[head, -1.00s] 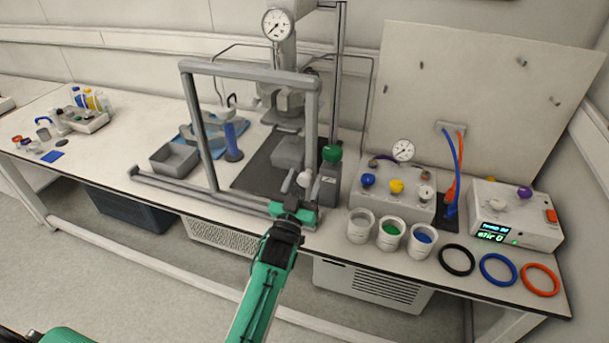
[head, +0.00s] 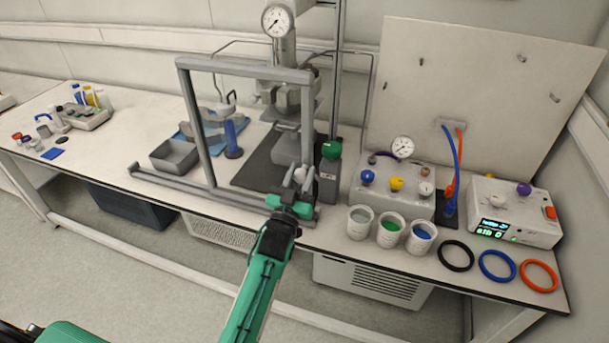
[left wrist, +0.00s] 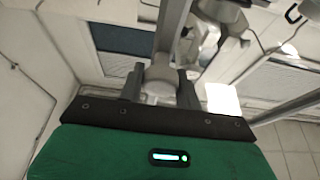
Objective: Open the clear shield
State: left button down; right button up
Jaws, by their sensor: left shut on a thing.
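The clear shield (head: 245,68) stands upright in its grey frame in front of the press, above a grey rail (head: 165,182) at the bench's front edge. Its pane is hard to see; the grey bars show it. A pale round knob (head: 300,175) is at the lower part of the frame's right post. My left gripper (head: 299,188) is at this knob, shut on it. In the left wrist view, my left gripper (left wrist: 160,84) has a finger on each side of the pale knob (left wrist: 160,72). My right gripper is not in view.
Behind the shield stand the press with its gauge (head: 276,21) and a blue cylinder (head: 232,138). A grey tray (head: 174,156) is left of the frame. Several cups and rings, a valve box (head: 393,204) and a control box (head: 515,215) fill the right side.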

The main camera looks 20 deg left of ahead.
aim_at(196, 137)
pick_arm(q)
jog(key=a, duration=1.5)
jog(key=shift+w+a+b, duration=0.25)
jog(key=shift+w+b, duration=0.05)
jog(key=shift+b, duration=0.1)
jog(key=a+b, duration=0.1)
jog(key=a, duration=0.5)
jog(key=a+b, duration=0.1)
jog(key=a, duration=0.5)
jog(key=a+b, duration=0.1)
jog(key=a, duration=0.5)
jog(key=shift+w+a+b, duration=0.1)
jog(key=shift+w+b, duration=0.2)
jog(key=shift+b, duration=0.05)
jog(key=c, duration=1)
grip_release()
jog(key=shift+s, duration=0.1)
